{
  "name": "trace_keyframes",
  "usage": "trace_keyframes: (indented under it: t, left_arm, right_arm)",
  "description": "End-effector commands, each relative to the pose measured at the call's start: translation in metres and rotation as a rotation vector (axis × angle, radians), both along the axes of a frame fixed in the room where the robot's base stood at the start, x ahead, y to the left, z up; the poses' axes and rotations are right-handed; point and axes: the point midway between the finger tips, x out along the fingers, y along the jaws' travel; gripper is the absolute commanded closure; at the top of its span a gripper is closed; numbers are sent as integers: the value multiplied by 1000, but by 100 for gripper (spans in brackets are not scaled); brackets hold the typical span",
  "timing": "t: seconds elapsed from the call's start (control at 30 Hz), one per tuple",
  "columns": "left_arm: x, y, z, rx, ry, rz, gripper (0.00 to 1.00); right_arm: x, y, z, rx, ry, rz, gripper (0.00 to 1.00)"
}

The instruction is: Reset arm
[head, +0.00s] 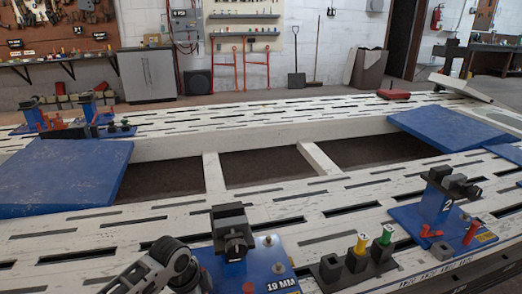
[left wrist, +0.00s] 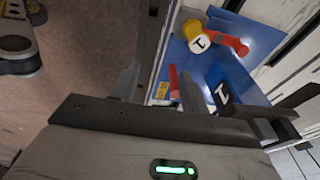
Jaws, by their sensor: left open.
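My left gripper (left wrist: 160,86) shows in the left wrist view with two grey fingers apart and nothing seen between them. Beyond the fingers is a blue fixture (left wrist: 205,60) with a white number mark. A round, yellow-rimmed cap with a "1" mark (left wrist: 200,43) and a red handle-like part (left wrist: 232,43) are at its top. I cannot tell whether the fingers touch the fixture. In the head view a dark jointed arm link of mine (head: 150,270) reaches in at the lower left of centre, but no gripper fingers can be made out. My right gripper is not seen.
A blue fixture marked 19 MM (head: 262,262) with a dark clamp stands at the front. Beside it a dark block (head: 335,277) holds a yellow peg (head: 361,243) and a green peg (head: 387,234). Another blue fixture (head: 432,208) is right. Blue panels (head: 65,175) lie across the slotted white frame.

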Motion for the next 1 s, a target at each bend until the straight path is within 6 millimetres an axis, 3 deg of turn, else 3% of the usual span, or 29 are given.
trace_keyframes:
  t: [0.27,0.4,0.53,0.7,0.87,1.0]
  left_arm:
    - [-50,-47,-6,-225,-104,214,55]
    - [-87,-62,12,-405,-190,441,55]
    - [-121,-52,42,-551,-284,682,55]
    - [-154,-23,81,-668,-401,912,55]
    - [-169,-5,102,-713,-464,1002,55]
    - [-171,-2,104,-719,-473,1014,55]
  right_arm:
    - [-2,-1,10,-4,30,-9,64]
    - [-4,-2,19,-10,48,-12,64]
    - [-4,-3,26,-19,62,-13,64]
    - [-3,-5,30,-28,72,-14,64]
    - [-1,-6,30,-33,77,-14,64]
    - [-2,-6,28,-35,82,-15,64]
